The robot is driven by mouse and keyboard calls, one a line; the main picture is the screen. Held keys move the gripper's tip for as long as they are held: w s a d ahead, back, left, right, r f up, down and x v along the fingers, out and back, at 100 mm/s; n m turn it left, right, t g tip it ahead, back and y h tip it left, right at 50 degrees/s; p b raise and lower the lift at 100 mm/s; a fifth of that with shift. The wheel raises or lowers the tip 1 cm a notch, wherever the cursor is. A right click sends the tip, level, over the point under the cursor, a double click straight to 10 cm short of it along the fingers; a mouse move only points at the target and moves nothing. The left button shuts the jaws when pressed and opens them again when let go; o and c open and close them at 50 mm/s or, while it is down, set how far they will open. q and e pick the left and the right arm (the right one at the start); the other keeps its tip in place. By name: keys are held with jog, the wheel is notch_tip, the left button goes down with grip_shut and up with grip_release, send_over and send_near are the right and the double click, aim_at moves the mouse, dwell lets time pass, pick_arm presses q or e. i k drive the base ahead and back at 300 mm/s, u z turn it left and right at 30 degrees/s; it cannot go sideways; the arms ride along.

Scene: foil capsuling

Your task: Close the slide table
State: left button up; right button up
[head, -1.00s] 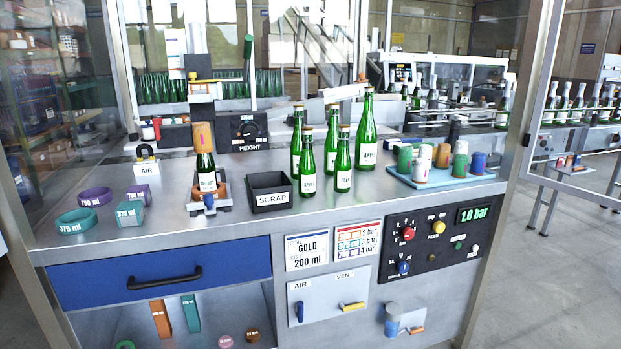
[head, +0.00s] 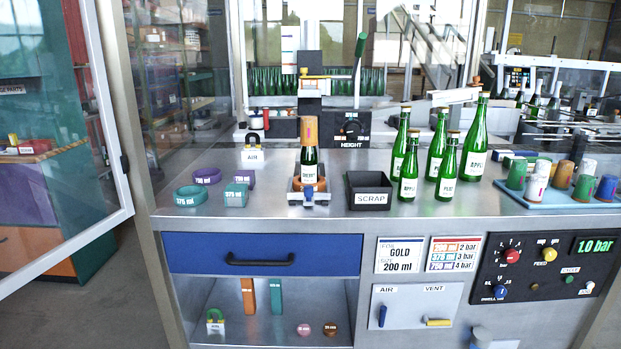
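The slide table (head: 309,198) is a small metal carriage on the steel bench, in front of the height unit. An orange ring (head: 313,185) sits on it. A green bottle (head: 309,163) stands upright in the ring, with a gold-orange foil capsule (head: 309,131) over its neck. The carriage is at the front of the bench, apart from the capsuling head (head: 311,88) behind it. Neither of my grippers is in the head view.
A black scrap bin (head: 369,191) stands right of the slide table, with several green bottles beyond it. Purple and teal rings (head: 198,193) lie to the left. A padlock with an AIR tag (head: 253,152) stands behind them. A blue tray (head: 560,196) of capsules is at right.

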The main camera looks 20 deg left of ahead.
aim_at(308, 196)
jog(key=u, duration=0.55)
jog(key=i, duration=0.9)
jog(key=u, duration=0.05)
